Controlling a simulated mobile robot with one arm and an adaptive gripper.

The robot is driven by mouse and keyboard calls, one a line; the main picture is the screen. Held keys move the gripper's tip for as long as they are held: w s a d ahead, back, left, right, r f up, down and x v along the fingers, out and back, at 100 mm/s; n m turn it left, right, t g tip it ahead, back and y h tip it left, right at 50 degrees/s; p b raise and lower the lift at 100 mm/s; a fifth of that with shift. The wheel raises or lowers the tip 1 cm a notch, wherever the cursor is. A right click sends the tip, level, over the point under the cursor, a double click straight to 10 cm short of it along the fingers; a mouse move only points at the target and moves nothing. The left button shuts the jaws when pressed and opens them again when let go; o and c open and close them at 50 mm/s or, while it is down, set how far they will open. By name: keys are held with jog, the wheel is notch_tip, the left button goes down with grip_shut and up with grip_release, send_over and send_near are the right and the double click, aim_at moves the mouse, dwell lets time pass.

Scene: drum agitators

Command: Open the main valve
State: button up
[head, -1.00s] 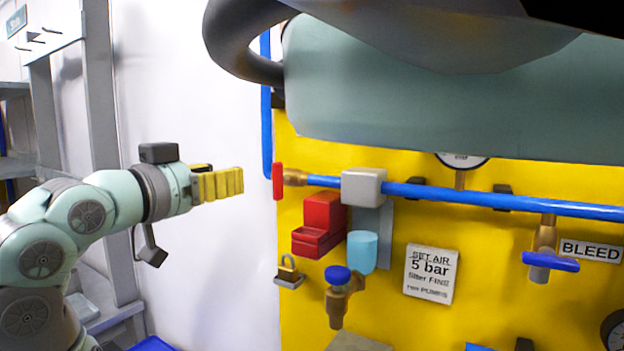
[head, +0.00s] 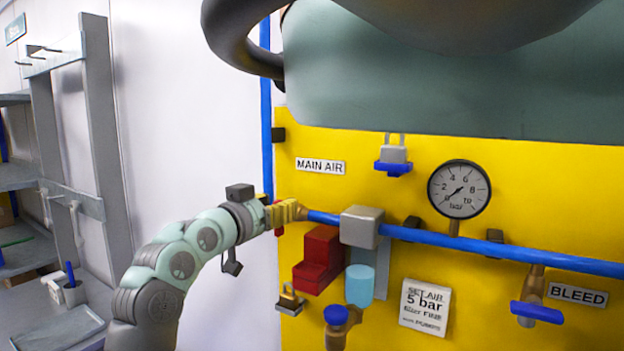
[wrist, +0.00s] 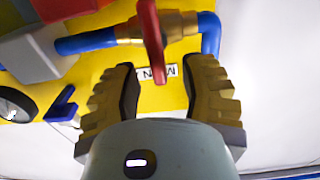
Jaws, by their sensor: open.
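The main valve has a red lever handle on a brass body, on the blue air pipe at the left edge of the yellow panel. In the wrist view the red handle (wrist: 151,36) stands just beyond the fingertips, with its lower end reaching between them. The brass body (wrist: 172,27) lies behind it. My gripper (wrist: 163,72) is open, with one yellow ribbed finger on each side of the handle's end. In the head view my gripper (head: 286,213) covers most of the valve, and only a bit of red handle (head: 279,231) shows below. I cannot tell whether the fingers touch it.
The MAIN AIR label (head: 320,166) is above the valve. The white wall (head: 190,130) left of the panel is clear. Shelves stand far left.

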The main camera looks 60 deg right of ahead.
jog(key=shift+d, duration=0.65)
grip_shut()
jog(key=shift+a, duration=0.1)
